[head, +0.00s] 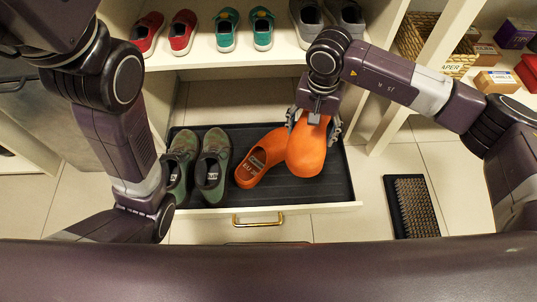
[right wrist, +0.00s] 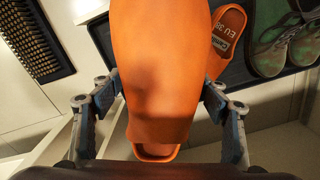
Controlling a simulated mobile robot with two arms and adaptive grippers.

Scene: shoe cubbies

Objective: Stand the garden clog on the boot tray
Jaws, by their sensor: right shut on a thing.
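My right gripper (head: 314,122) is shut on an orange garden clog (head: 306,152), with one finger on each side of it. The held clog fills the middle of the right wrist view (right wrist: 158,70). It is over the right part of the black boot tray (head: 330,184); I cannot tell whether its underside touches the tray. The tray lies in a pulled-out white drawer. A second orange clog (head: 262,157) rests on the tray just left of the held one, its insole label showing. My left arm is at the left, and its gripper is out of view.
Green patterned shoes (head: 212,165) stand on the tray's left side. Red shoes (head: 182,31), teal shoes (head: 262,28) and grey shoes (head: 307,20) fill the shelf above. A bristle mat (head: 412,206) lies on the floor at right. The drawer has a brass handle (head: 258,220).

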